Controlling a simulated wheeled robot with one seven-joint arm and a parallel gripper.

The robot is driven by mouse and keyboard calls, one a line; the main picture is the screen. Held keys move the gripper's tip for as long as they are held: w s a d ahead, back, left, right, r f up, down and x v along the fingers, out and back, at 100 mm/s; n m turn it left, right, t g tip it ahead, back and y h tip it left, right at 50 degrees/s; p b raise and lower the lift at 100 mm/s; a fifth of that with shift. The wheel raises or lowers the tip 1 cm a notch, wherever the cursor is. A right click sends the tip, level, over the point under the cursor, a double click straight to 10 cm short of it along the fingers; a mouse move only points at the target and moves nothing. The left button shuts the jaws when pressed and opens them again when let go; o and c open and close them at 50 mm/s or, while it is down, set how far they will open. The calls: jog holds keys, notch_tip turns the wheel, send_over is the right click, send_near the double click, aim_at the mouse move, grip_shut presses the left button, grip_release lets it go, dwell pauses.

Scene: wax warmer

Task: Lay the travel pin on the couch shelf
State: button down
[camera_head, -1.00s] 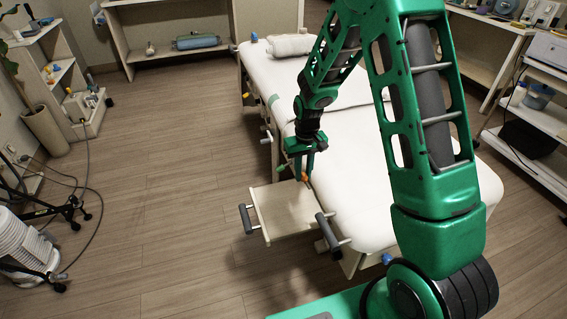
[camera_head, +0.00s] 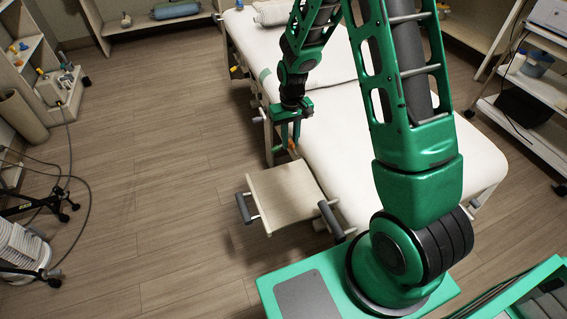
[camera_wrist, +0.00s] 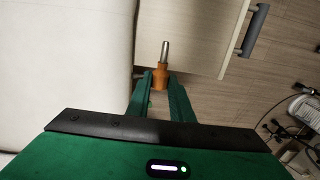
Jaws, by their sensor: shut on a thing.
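The travel pin (camera_wrist: 161,72) has an orange grip and a bare metal shaft. My gripper (camera_wrist: 160,88) is shut on its orange part, with the metal end pointing away from the jaws in the wrist view. In the head view, my gripper (camera_head: 290,147) with the orange of the pin (camera_head: 292,147) is at the far edge of the couch shelf, beside the couch. The couch shelf (camera_head: 283,192) is a pale wooden board with dark grey padded bars on two sides. It also shows in the wrist view (camera_wrist: 195,35). The gap between pin and shelf is hard to judge.
The white couch (camera_head: 405,160) stands right of the shelf. Small knobs stick out along its side. The wooden floor (camera_head: 150,200) left of the shelf is open. A hose and a black wheeled stand (camera_head: 50,205) are at the far left.

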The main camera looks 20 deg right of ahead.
send_over(285, 186)
notch_tip(285, 186, down, 2)
jog(key=shift+w+f, duration=0.1)
jog(key=shift+f, duration=3.85)
jog(key=c, duration=1.5)
grip_release()
notch_tip(285, 186, up, 11)
jog(key=shift+f, duration=0.15)
